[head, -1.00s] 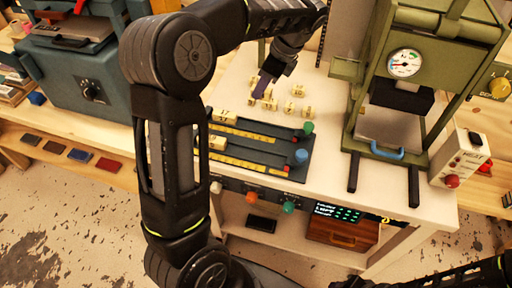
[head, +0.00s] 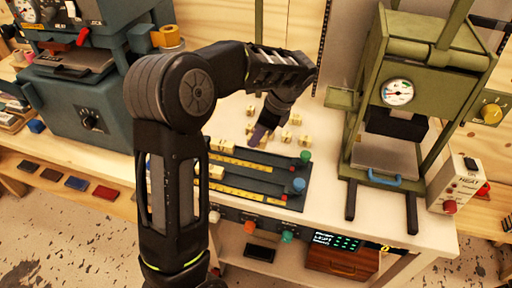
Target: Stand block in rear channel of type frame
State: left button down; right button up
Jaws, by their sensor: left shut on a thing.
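The dark type frame (head: 290,171) lies on the white bench, with two channels marked by yellow rulers. A cream block (head: 217,172) sits at the left of the front channel. My left gripper (head: 257,136) points down just behind the rear channel, right of that block. It is shut on a block that is mostly hidden by the fingers; I cannot tell if it touches the frame. My right gripper is out of view.
Several loose cream blocks (head: 303,139) lie on the bench behind the frame. Green (head: 305,156) and blue (head: 298,185) knobs stand at the frame's right end. A green press (head: 383,175) with a gauge stands to the right. A blue-grey machine (head: 82,100) stands at left.

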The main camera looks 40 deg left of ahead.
aim_at(257, 146)
pick_arm(q)
jog(key=shift+f, duration=2.5)
jog(key=shift+f, duration=0.1)
jog(key=c, duration=1.2)
grip_release()
jog(key=shift+c, duration=0.2)
jog(key=shift+w+r, duration=0.1)
jog(key=shift+r, duration=0.2)
jog(key=v, duration=0.7)
jog(key=shift+d+r, duration=0.2)
jog(key=shift+r, duration=0.1)
jog(key=p+v, duration=0.2)
jog(key=v, duration=0.2)
